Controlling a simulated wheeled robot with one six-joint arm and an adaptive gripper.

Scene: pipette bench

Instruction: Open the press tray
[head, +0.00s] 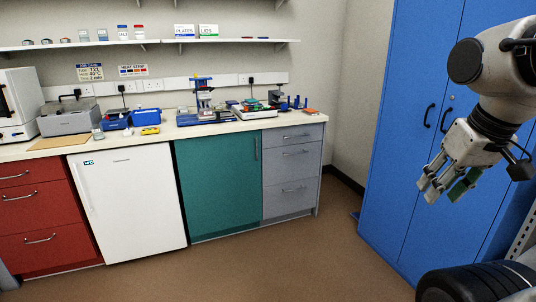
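A blue press-like device (204,98) with an upright column and a flat blue base stands on the worktop, towards its right half. It is small in the head view, and I cannot make out a separate tray on it or whether one is open. My gripper (442,194) hangs in the air at the right, in front of the blue cabinet, far from the worktop. Its fingers point down and to the left and stand apart. A dark green patch shows on the right finger. Nothing is visibly held.
The worktop (75,141) also carries a grey machine (68,117), a blue box (146,117), a yellow item (150,131) and a white device (254,110). Below are red drawers, a white fridge (128,205), a teal door and grey drawers. The brown floor (270,262) in front is clear.

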